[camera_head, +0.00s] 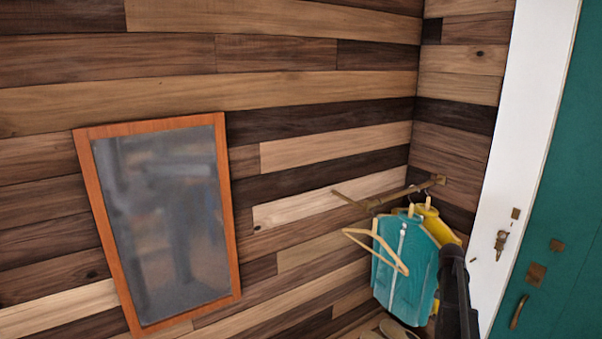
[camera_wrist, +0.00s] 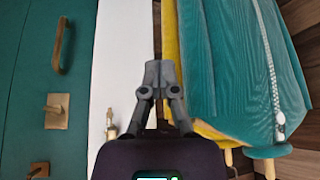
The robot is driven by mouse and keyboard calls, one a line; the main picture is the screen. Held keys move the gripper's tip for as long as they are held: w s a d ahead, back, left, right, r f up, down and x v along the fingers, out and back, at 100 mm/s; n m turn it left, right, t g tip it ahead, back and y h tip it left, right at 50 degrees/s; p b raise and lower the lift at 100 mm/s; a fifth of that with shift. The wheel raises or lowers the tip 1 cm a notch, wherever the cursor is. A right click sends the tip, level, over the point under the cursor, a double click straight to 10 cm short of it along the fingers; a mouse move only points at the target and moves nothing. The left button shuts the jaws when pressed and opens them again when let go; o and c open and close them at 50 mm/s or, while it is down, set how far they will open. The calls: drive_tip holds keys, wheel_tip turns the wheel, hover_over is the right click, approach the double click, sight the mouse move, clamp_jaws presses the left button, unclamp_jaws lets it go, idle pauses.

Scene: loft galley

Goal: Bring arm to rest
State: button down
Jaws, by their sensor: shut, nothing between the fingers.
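My gripper (camera_wrist: 160,74) points up the middle of the wrist view, its grey fingers closed together with nothing between them. In that view it lies in front of the white door frame (camera_wrist: 122,60) and the edge of a yellow garment (camera_wrist: 171,40). A teal zipped jacket (camera_wrist: 235,60) is just right of it. In the head view my dark arm (camera_head: 456,300) rises from the lower right edge, in front of the right side of the teal jacket (camera_head: 403,265). I cannot tell whether it touches the clothes.
A wall rail (camera_head: 400,192) carries the jacket, the yellow garment (camera_head: 438,228) and an empty wooden hanger (camera_head: 378,250). Shoes (camera_head: 397,329) sit below. A teal door (camera_head: 560,230) with brass fittings stands right. A framed mirror (camera_head: 233,230) is on the plank wall left.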

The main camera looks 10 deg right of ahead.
drive_tip(key=s+a+f+n+g+y+b, duration=0.1)
drive_tip(key=s+a+f+n, duration=0.15)
drive_tip(key=a, duration=0.85)
drive_tip(key=s+a+f+n+g+y+b, duration=0.15)
drive_tip(key=s+a, duration=0.25)
drive_tip(key=a, duration=0.8)
drive_tip(key=s+a+f+n+y, duration=0.15)
drive_tip(key=s+a, duration=0.25)
drive_tip(key=a, duration=0.7)
drive_tip(key=s+a+n+g+b, duration=0.1)
drive_tip(key=s+a+n, duration=0.3)
drive_tip(key=s+a, duration=0.4)
drive_tip(key=a, duration=0.3)
drive_tip(key=shift+s+a+f+g, duration=0.15)
drive_tip(key=shift+s+f+g, duration=0.15)
drive_tip(key=shift+f+g, duration=0.05)
drive_tip(key=c, duration=0.7)
unclamp_jaws()
drive_tip(key=shift+w, duration=0.1)
